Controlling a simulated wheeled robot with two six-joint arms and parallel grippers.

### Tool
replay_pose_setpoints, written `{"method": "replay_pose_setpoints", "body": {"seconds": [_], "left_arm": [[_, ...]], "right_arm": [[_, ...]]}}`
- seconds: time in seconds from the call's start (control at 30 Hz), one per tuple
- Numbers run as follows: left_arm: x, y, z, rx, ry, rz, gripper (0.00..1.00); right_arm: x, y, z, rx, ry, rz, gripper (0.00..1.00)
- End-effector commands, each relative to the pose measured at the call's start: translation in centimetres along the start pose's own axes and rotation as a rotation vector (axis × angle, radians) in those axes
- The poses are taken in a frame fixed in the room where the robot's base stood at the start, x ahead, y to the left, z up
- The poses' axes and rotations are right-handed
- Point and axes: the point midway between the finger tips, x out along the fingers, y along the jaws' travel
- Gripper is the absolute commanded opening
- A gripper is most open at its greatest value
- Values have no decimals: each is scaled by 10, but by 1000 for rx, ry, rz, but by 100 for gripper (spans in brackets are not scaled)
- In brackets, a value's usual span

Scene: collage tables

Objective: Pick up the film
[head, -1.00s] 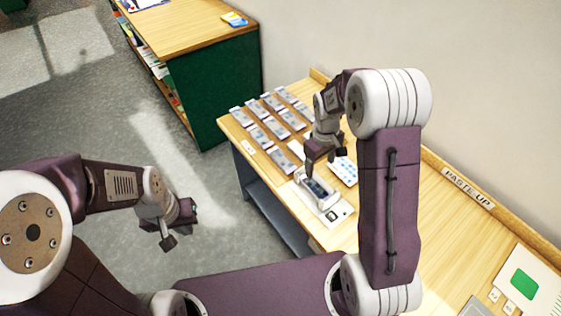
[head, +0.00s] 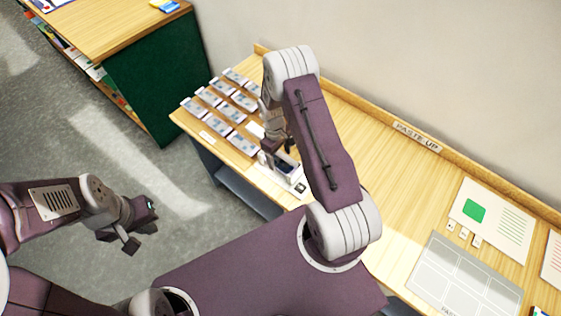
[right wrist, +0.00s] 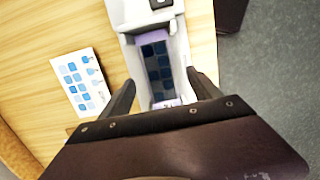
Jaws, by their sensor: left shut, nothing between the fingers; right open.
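The film is a dark blue strip with square frames (right wrist: 157,72), lying in a white tray-like holder (right wrist: 126,50) in the right wrist view. In the head view the film (head: 286,162) shows partly, beside the right gripper (head: 277,149). My right gripper is open, and in the right wrist view its fingers (right wrist: 161,82) stand on either side of the holder's near end. Whether they touch it I cannot tell. My left gripper (head: 132,240) is shut and empty, out over the floor at the left.
A white card with blue squares (right wrist: 80,80) lies beside the holder. A grey layout board (head: 462,275) and white sheets lie at the right. A green cabinet (head: 160,85) stands at upper left.

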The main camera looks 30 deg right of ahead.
Motion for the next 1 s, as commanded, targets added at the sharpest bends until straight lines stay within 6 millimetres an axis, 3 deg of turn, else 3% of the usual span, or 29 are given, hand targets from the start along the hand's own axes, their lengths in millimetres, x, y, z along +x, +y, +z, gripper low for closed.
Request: {"method": "replay_pose_setpoints", "body": {"seconds": [0.13, 0.37, 0.5, 0.6, 0.87, 1.0], "left_arm": [[-4, 0, 0, 0, 0, 0, 0], [-4, 0, 0, 0, 0, 0, 0], [-4, 0, 0, 0, 0, 0, 0], [-4, 0, 0, 0, 0, 0, 0], [-3, 0, 0, 0, 0, 0, 0], [1, 0, 0, 0, 0, 0, 0]], "right_arm": [[16, 0, 0, 2, 2, 1, 73], [19, 0, -1, 2, 3, 2, 70], [19, 0, -1, 1, 3, 2, 31], [19, 0, -1, 1, 3, 2, 8], [16, 0, -1, 1, 4, 3, 8], [4, 1, 0, 1, 5, 3, 8]]}}
